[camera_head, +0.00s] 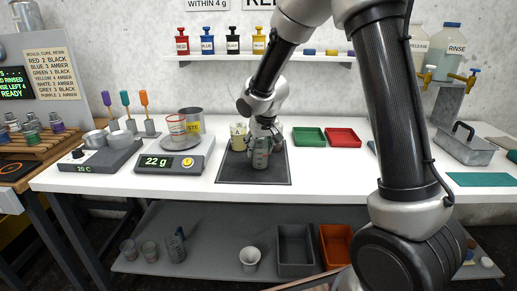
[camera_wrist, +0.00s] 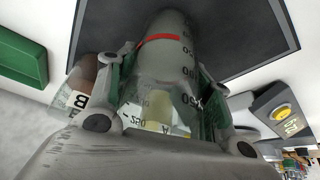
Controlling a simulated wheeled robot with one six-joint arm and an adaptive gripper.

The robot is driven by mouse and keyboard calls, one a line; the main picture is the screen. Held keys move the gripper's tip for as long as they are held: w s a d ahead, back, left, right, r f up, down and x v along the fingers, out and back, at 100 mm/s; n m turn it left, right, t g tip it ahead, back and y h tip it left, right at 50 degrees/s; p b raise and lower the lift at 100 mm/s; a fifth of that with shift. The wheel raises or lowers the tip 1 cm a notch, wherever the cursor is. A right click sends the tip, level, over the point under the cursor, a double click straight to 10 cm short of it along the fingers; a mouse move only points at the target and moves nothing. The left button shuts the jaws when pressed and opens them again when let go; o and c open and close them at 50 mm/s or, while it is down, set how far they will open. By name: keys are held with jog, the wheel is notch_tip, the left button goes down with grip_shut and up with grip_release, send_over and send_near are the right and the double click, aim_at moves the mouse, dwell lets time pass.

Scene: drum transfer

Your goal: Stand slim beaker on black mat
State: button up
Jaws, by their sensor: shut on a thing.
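A slim clear beaker (camera_head: 261,159) with printed marks is over the black mat (camera_head: 232,174) on the white bench. My gripper (camera_head: 262,143) is shut on it from behind and above. In the wrist view, the beaker (camera_wrist: 165,65) lies between the two fingers of my gripper (camera_wrist: 163,75), and a red line and dark numbers show on its wall. The black mat (camera_wrist: 265,45) fills the view behind it. The beaker looks about upright in the head view. I cannot tell whether its base touches the mat.
A labelled tan container (camera_head: 238,137) stands close behind the beaker at the mat's back left. A scale (camera_head: 170,160) reading 22 g stands left of the mat. Green (camera_head: 309,136) and red (camera_head: 343,137) trays lie at the back right. The mat's right side is clear.

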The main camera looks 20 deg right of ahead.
jog(key=shift+f, duration=0.2)
jog(key=shift+f, duration=0.15)
jog(key=o, duration=1.2)
jog(key=shift+c, duration=0.2)
jog(key=shift+r, duration=0.35)
jog(key=v, duration=1.1)
jog(key=s+d+r, duration=0.3)
jog(key=s+d, duration=0.2)
jog(key=s, duration=0.2)
jog(key=s+d+r, duration=0.4)
jog(key=s+d, duration=0.1)
jog(key=s, duration=0.2)
jog(key=s+d+m, duration=0.1)
jog(key=s+d, duration=0.2)
jog(key=s, duration=1.3)
jog(key=shift+s+d+f+g, duration=0.15)
jog(key=shift+d+f+g, duration=0.15)
jog(key=shift+d+f, duration=0.15)
